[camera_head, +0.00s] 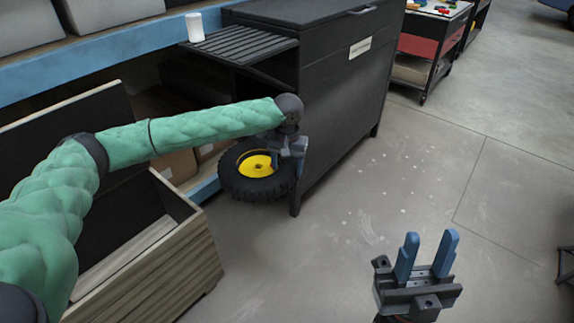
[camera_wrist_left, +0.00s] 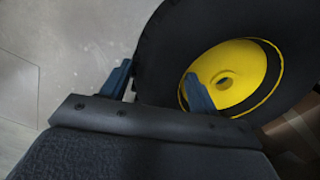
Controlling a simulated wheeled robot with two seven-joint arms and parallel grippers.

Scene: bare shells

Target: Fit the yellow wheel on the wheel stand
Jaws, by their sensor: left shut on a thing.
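The wheel has a black tyre and a yellow hub (camera_head: 256,166). In the head view it hangs in the air left of the dark cabinet. My left gripper (camera_head: 287,160) is shut on the wheel's tyre at its right side. In the left wrist view one finger of my left gripper (camera_wrist_left: 158,85) is outside the tyre and the other lies over the yellow hub (camera_wrist_left: 240,75) side, with the tyre between them. My right gripper (camera_head: 427,255) is open and empty above the floor at the lower right. I cannot make out a wheel stand in either view.
An open wooden crate (camera_head: 150,265) is at lower left. A red-and-black cart (camera_head: 430,45) stands behind.

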